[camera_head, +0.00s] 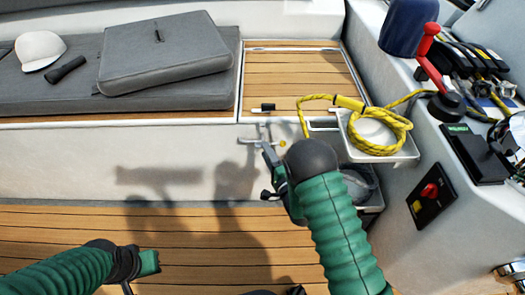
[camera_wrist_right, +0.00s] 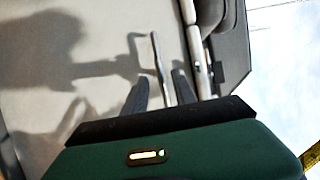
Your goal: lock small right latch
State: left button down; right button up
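A small metal latch (camera_head: 250,141) sticks out from the white bench front, below the wooden hatch top. Its slim metal bar also shows in the right wrist view (camera_wrist_right: 159,62). My right gripper (camera_head: 268,165) is at the bench front, close to the latch. In the wrist view its two dark fingers (camera_wrist_right: 158,84) are apart, with the bar appearing between them. I cannot tell whether they touch it. My left gripper (camera_head: 148,264) is low on the left over the wooden floor, away from the latch; its fingers are not clear.
A yellow rope (camera_head: 375,128) lies coiled over a white tray (camera_head: 408,151) right of the latch. A black-handled piece (camera_head: 264,107) rests at the hatch edge. Grey cushions (camera_head: 165,52) lie on the left bench. A red-handled lever (camera_head: 430,55) stands on the right console.

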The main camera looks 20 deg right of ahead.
aim_at(263, 140)
jog(key=w, duration=0.2)
jog(key=w+b, duration=0.1)
jog(key=w, duration=0.1)
jog(key=shift+w+a, duration=0.1)
jog(key=shift+a, duration=0.15)
grip_shut()
jog(key=shift+f, duration=0.2)
dwell(0.9)
